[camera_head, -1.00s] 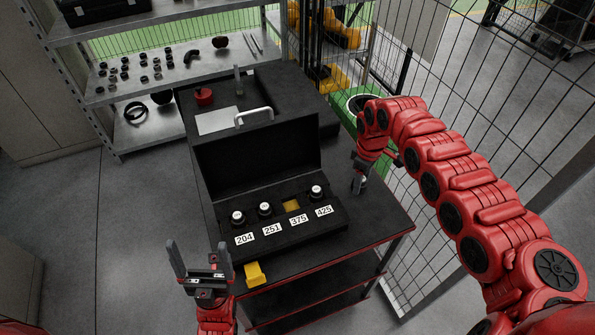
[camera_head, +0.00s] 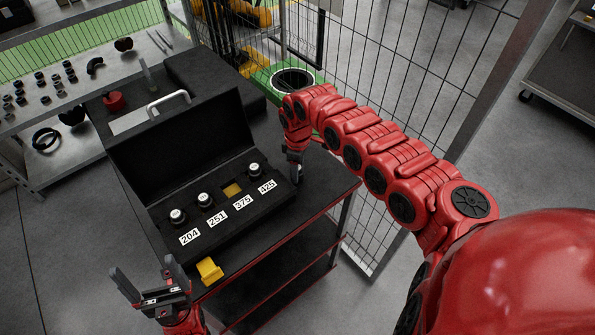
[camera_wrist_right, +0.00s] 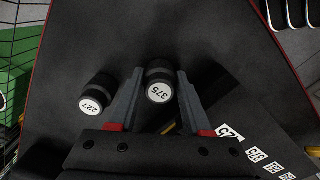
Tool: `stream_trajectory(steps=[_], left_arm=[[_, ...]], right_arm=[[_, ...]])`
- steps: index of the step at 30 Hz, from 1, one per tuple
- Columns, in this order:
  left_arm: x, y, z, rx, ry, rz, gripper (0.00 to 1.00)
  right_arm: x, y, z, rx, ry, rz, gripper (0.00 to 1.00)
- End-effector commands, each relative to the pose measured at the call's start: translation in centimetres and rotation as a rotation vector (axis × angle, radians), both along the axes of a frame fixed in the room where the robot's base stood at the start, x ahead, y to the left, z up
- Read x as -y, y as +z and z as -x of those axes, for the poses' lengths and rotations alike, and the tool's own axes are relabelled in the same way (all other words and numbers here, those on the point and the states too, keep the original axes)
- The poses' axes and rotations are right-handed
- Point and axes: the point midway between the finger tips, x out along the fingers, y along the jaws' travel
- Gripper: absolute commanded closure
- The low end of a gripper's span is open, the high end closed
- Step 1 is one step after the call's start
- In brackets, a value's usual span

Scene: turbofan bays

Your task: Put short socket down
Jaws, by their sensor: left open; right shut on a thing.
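My right gripper (camera_head: 297,174) is shut on a dark socket marked 375 (camera_wrist_right: 159,84), which sits between its fingers in the right wrist view. It is just beyond the right end of the open black case (camera_head: 163,207) on the cart. In the case are sockets by labels 204 (camera_head: 177,216), 251 (camera_head: 204,200) and 425 (camera_head: 254,169). The recess by label 375 (camera_head: 232,190) shows bare yellow. A second socket marked 227 (camera_wrist_right: 95,94) is beside the gripper in the wrist view. My left gripper (camera_head: 150,282) is open and empty near the cart's front left.
A yellow block (camera_head: 209,270) is at the cart's front edge. A red round part (camera_head: 113,101) is behind the case lid. A shelf (camera_head: 60,115) with small parts is at the left, and a wire mesh fence (camera_head: 420,90) at the right.

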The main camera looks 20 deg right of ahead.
Motion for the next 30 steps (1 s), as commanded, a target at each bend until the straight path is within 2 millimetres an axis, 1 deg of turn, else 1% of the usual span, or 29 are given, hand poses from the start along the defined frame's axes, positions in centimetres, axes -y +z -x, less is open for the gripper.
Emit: stream_trajectory(steps=[3, 4, 8, 9, 17, 20, 23, 26, 30], left_arm=[[0.0, -0.2, 0.0, 0.0, 0.0, 0.0, 0.07], [0.0, -0.1, 0.0, 0.0, 0.0, 0.0, 0.07], [0.0, -0.1, 0.0, 0.0, 0.0, 0.0, 0.07], [0.0, -0.1, 0.0, 0.0, 0.0, 0.0, 0.07], [0.0, -0.1, 0.0, 0.0, 0.0, 0.0, 0.07], [0.0, 0.1, 0.0, 0.0, 0.0, 0.0, 0.07], [0.0, 1.1, 0.0, 0.0, 0.0, 0.0, 0.07], [0.0, 2.4, 0.0, 0.0, 0.0, 0.0, 0.07], [0.0, 4.7, 0.0, 0.0, 0.0, 0.0, 0.07]], right_arm=[[0.0, -0.3, 0.0, 0.0, 0.0, 0.0, 1.0], [0.0, -0.3, 0.0, 0.001, 0.0, -0.001, 0.48], [0.0, -0.3, 0.0, 0.001, 0.0, -0.001, 0.24], [0.0, -0.3, 0.0, 0.0, 0.0, 0.0, 0.21], [0.0, -0.2, 0.0, -0.001, 0.0, -0.001, 0.21], [0.0, 0.2, 0.0, -0.001, -0.001, -0.001, 0.21], [0.0, 1.3, 0.0, -0.001, -0.001, -0.001, 0.21], [0.0, 3.0, 0.0, -0.001, -0.001, 0.0, 0.21], [0.0, 6.2, 0.0, 0.0, 0.0, 0.0, 0.21]])
